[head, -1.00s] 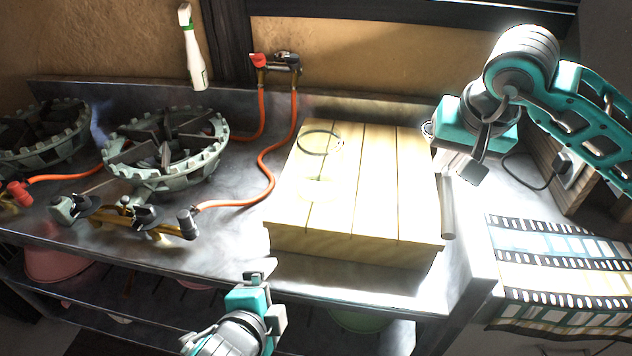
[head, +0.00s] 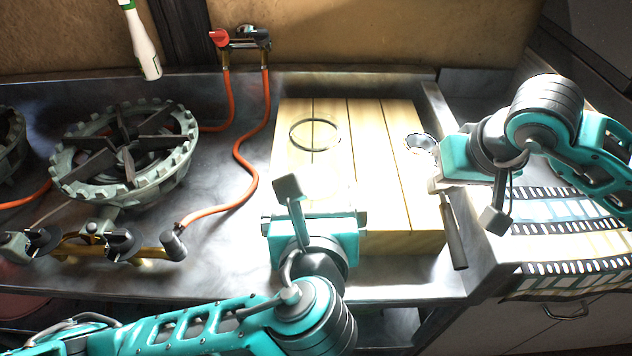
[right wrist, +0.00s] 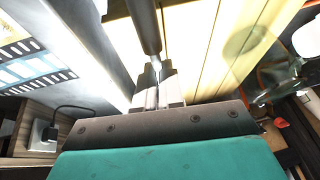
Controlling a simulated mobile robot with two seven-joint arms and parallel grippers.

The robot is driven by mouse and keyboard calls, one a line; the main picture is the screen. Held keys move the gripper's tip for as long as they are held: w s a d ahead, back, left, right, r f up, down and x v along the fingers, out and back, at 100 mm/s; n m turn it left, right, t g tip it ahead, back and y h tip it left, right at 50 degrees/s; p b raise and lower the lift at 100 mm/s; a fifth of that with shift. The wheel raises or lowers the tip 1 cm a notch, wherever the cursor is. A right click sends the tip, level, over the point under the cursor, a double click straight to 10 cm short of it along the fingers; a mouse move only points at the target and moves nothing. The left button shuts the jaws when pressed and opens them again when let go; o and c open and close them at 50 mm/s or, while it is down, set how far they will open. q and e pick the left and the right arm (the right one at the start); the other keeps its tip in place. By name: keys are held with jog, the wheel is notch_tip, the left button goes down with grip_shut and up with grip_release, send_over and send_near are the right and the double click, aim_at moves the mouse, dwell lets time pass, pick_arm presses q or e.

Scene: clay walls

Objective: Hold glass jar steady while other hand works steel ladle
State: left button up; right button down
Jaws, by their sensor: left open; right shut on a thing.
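The clear glass jar (head: 316,152) stands on the pale wooden block, its dark round rim the plainest part of it. It also shows faintly in the right wrist view (right wrist: 246,45). My left gripper (head: 314,212) is open and empty at the near side of the jar, over the block's front part. My right gripper (head: 436,184) is shut on the steel ladle (head: 453,232) at the block's right side. The ladle's round bowl (head: 421,143) shows beyond the gripper and its handle points toward the front. In the right wrist view the handle (right wrist: 145,25) runs into the fingers (right wrist: 158,85).
The slatted wooden block (head: 378,170) rests on a steel counter (head: 225,245). A gas burner (head: 125,150) with an orange hose (head: 245,160) is on the left. A white bottle (head: 142,45) is at the back. A film-strip patterned cloth (head: 570,245) lies at right.

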aim_at(315, 165)
pick_arm(q)
jog(key=shift+r+m, duration=0.3)
jog(key=shift+m, duration=0.1)
pick_arm(e)
jog(key=shift+s+a+f, duration=0.1)
jog(key=m, duration=0.1)
jog(key=m+h, duration=0.1)
jog(key=r+m, duration=0.1)
jog(key=shift+w+a+m+t+h, duration=0.2)
jog(key=shift+w+m+t+h, duration=0.1)
jog(key=shift+t, duration=0.1)
pick_arm(q)
jog(key=x, duration=1.2)
jog(key=shift+w+r, duration=0.1)
jog(key=shift+r, duration=0.05)
pick_arm(e)
jog(key=w+a+r+n+g+y, duration=0.2)
jog(key=w+a+r+n+y, duration=0.2)
jog(key=a+r+n, duration=0.4)
jog(key=w+a+r+n+g+y, duration=0.3)
jog(key=a+r+n, duration=0.5)
jog(key=r+n, duration=0.3)
notch_tip(315, 165, up, 2)
jog(key=shift+w+a+y, duration=0.25)
jog(key=shift+w+y, duration=0.5)
jog(key=shift+y, duration=0.05)
